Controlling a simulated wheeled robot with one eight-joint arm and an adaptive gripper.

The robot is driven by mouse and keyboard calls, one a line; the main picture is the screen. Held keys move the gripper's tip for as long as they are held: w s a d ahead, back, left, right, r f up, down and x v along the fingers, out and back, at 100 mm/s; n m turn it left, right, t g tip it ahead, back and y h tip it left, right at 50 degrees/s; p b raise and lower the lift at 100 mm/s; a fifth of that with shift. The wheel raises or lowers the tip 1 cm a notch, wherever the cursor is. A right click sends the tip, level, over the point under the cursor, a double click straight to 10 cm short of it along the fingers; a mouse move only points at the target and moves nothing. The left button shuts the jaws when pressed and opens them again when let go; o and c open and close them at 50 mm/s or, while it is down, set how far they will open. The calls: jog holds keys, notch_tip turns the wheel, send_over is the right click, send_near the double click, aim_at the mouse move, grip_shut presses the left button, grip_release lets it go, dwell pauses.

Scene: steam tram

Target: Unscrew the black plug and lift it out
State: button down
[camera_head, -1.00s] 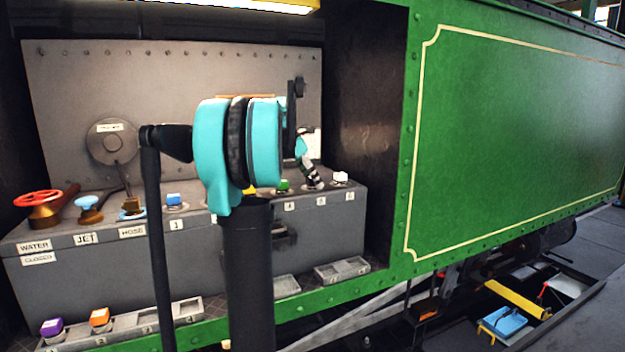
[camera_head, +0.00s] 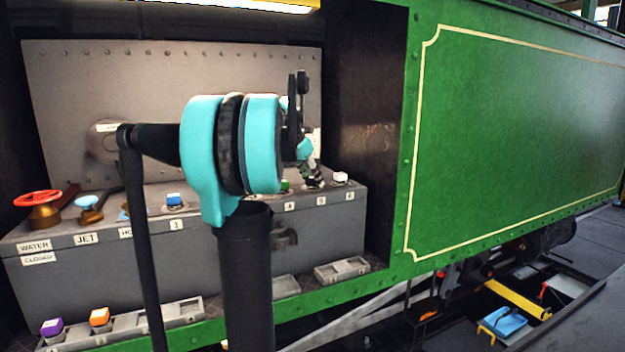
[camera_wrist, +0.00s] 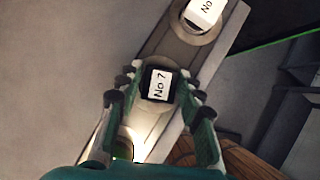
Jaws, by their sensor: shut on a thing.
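The black plug (camera_wrist: 158,84) shows in the wrist view as a dark square cap with a white "No 7" label, in a round fitting on a pale strip. My gripper (camera_wrist: 157,92) has one finger on each side of the cap and is shut on it. The plug looks seated; whether its thread has turned cannot be told.
A white plug (camera_wrist: 206,12) stands close beside the black one. A green plug (camera_head: 285,186) and a blue plug (camera_head: 174,199) are further left on the grey box (camera_head: 330,225). Purple (camera_head: 52,327) and orange (camera_head: 99,317) plugs sit in a tray below. A red handwheel (camera_head: 38,198) is far left.

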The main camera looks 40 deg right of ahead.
jog(key=shift+n+t, duration=1.1)
jog(key=shift+n, duration=1)
jog(key=shift+c, duration=1.4)
grip_release()
jog(key=shift+r, duration=0.25)
jog(key=shift+r, duration=0.35)
jog(key=shift+r, duration=0.3)
jog(key=shift+r, duration=0.3)
